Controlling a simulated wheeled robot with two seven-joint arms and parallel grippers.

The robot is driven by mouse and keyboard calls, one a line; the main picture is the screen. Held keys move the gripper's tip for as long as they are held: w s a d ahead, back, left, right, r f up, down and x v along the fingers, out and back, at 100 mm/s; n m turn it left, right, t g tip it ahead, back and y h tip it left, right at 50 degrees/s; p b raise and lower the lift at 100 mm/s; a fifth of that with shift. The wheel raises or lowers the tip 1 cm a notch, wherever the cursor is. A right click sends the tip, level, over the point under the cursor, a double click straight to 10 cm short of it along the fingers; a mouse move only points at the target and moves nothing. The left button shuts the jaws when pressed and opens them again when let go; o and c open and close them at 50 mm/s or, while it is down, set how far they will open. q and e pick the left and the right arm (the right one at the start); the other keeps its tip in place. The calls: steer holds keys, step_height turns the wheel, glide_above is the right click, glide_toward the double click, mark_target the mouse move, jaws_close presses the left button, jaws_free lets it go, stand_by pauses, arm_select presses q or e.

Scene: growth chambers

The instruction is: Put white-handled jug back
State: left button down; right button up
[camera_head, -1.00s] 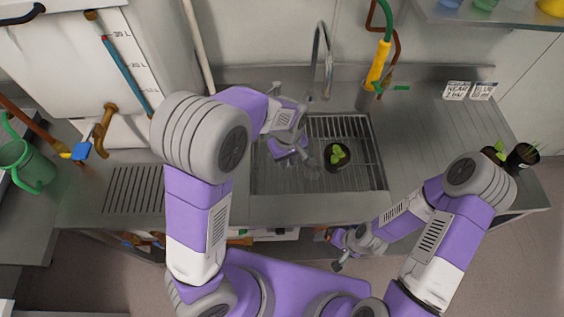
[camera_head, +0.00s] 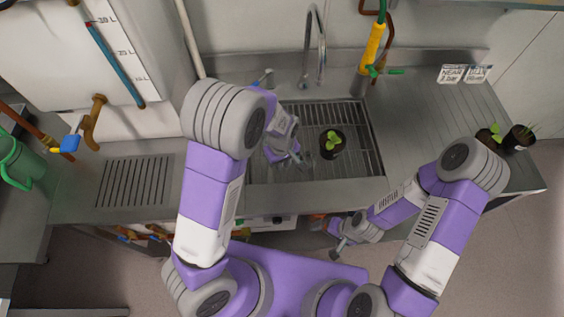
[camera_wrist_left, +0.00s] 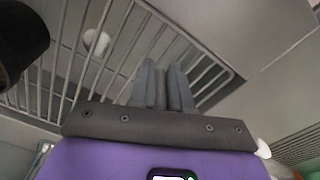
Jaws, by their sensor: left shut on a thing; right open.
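No jug with a white handle can be made out in either view. A green jug with a green handle (camera_head: 20,163) stands at the far left edge. My left gripper (camera_head: 303,160) is low over the sink grate, just left of the potted seedling (camera_head: 332,143). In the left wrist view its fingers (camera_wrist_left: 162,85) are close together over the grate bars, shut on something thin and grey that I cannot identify. My right gripper (camera_head: 336,240) is open, low in front of the sink's front edge, with no object visible in it.
The steel sink (camera_head: 375,150) has a wire grate (camera_head: 350,165) and a tall faucet (camera_head: 313,45). A yellow-handled hose sprayer (camera_head: 371,48) hangs behind. Two small plant pots (camera_head: 518,137) stand at the counter's right end. The right counter (camera_head: 425,115) is mostly clear.

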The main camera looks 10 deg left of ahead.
arm_select(q)
steer(key=shift+f, duration=0.15)
steer(key=c, duration=1.1)
jaws_free()
steer(key=shift+r, duration=0.5)
step_height(320, 180, up, 12)
steer(key=shift+s+f+p, duration=0.1)
steer(key=shift+f+p, duration=0.15)
steer(key=shift+p, duration=0.85)
